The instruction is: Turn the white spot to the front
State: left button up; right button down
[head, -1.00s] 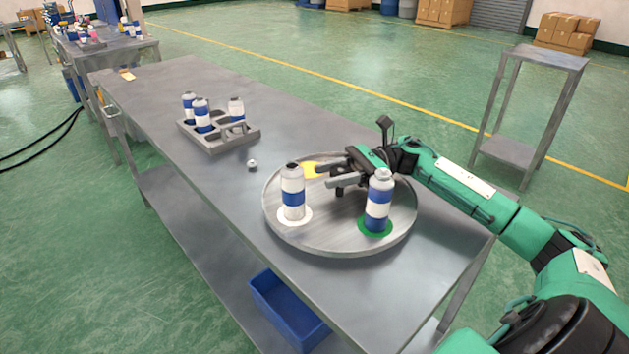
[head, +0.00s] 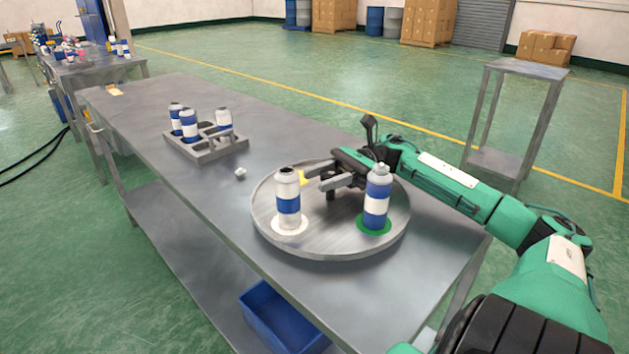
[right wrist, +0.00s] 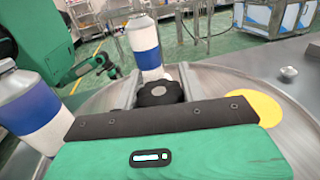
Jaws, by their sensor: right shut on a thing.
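The round grey turntable (head: 331,243) lies at the near right end of the table. The white spot (head: 274,224) is at its front left, under a white and blue can (head: 288,202) with a dark top. The green spot (head: 374,230) is at its front right, under a can with a grey cap (head: 377,200). The yellow spot (head: 303,178) is at the back left, bare in the right wrist view (right wrist: 257,107). My right gripper (head: 318,178) is shut on the black knob (right wrist: 160,92) at the turntable's middle. Part of my left arm and small gripper (right wrist: 103,66) show in the right wrist view.
A grey rack (head: 207,150) with several cans stands farther along the table (head: 150,110). A small metal piece (head: 240,172) lies between rack and turntable. A blue bin (head: 280,318) is below. The table's far left is mostly clear.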

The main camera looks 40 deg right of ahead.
pick_arm(q)
jog(key=shift+s+a+r, duration=0.1)
jog(key=shift+s+r, duration=0.05)
dwell(0.3)
pick_arm(e)
jog(key=c, duration=0.8)
grip_release()
pick_arm(q)
jog(key=f, duration=0.1)
jog(key=f+p, duration=0.1)
jog(key=f, duration=0.1)
jog(key=shift+w+g, duration=0.3)
jog(key=shift+w, duration=0.05)
pick_arm(e)
notch_tip(320, 180, up, 20)
jog(key=shift+r, duration=0.1)
pick_arm(q)
jog(key=shift+w+r, duration=0.1)
jog(key=shift+r, duration=0.1)
